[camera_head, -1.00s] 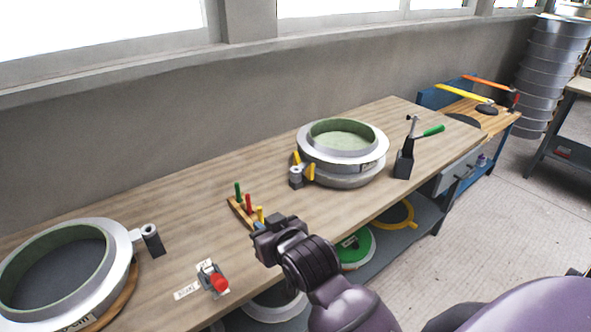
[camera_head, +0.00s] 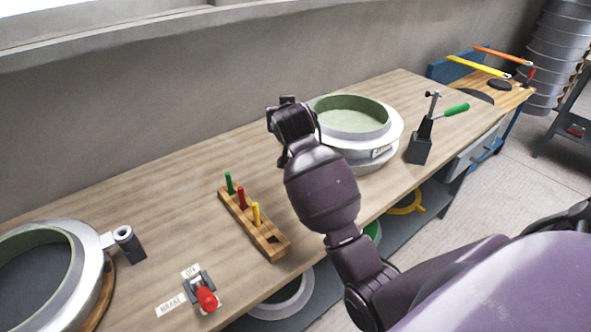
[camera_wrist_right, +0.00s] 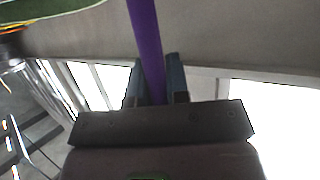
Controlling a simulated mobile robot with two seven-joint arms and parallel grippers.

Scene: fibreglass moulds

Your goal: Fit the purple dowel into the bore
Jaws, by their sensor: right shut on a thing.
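My right gripper (camera_head: 288,102) is raised above the bench, to the left of the far mould; it also shows in the right wrist view (camera_wrist_right: 155,75). It is shut on the purple dowel (camera_wrist_right: 146,30), which runs up out of the picture there. In the head view the dowel is hidden or too small to make out. A grey sleeve with an open bore (camera_head: 123,233) sticks out from the near left mould (camera_head: 92,290). The far mould (camera_head: 385,138) is partly covered by my right arm, and its left side is hidden. My left gripper is out of view.
A wooden rack (camera_head: 268,236) holds a green, a red and a yellow peg. A green-handled tool in a black block (camera_head: 420,148) stands right of the far mould.

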